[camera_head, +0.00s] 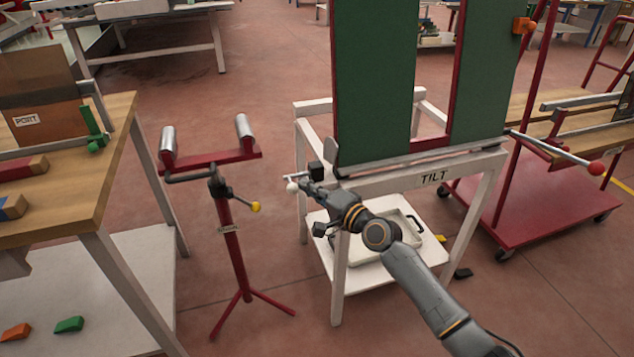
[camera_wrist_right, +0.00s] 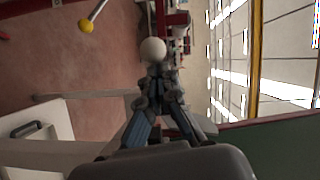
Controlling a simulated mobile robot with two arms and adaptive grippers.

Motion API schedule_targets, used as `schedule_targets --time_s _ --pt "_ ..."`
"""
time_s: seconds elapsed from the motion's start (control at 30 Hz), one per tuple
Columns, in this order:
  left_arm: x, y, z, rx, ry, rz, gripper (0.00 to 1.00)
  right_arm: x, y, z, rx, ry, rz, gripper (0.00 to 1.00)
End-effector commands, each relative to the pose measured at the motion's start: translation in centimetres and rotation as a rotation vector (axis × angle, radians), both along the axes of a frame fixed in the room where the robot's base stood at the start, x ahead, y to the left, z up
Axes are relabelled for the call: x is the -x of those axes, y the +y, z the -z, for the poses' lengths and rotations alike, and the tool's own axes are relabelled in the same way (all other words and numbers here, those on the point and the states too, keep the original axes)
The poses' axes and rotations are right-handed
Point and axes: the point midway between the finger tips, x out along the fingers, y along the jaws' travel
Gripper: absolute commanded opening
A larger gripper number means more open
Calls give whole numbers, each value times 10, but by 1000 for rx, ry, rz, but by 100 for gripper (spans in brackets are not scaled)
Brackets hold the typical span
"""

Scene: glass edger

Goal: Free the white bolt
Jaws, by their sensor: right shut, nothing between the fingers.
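The white bolt shows as a round white knob (camera_head: 292,187) at the left end of the tilt table's front edge, beside a small black block (camera_head: 316,170). In the right wrist view the white knob (camera_wrist_right: 153,50) sits straight beyond my fingertips. My right gripper (camera_head: 305,187) is at the knob, its fingers shut with nothing between them. The wrist view also shows the closed fingertips (camera_wrist_right: 155,76); whether they touch the knob I cannot tell. The bolt's shaft is mostly hidden. My left gripper is not in view.
The white tilt table (camera_head: 400,181) carries green upright panels (camera_head: 373,80). A red roller stand (camera_head: 229,235) with a yellow knob (camera_head: 255,207) stands left of it. A wooden bench (camera_head: 100,150) is at far left, a red trolley (camera_head: 530,205) at right. Floor is bare between stand and table.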

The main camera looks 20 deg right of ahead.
Motion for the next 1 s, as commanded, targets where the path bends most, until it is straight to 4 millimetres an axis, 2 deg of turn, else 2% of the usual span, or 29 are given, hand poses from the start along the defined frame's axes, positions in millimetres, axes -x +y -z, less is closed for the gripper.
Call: schedule_targets --time_s 0.43,0.57,0.67,1.0 --pt "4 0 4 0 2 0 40 1 5 1 -1 1 -4 0" --pt "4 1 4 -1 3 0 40 7 1 1 0 2 -4 0" --pt "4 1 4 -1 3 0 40 20 -6 1 0 2 -3 0" --pt "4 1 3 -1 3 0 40 83 -40 -2 3 3 1 0"
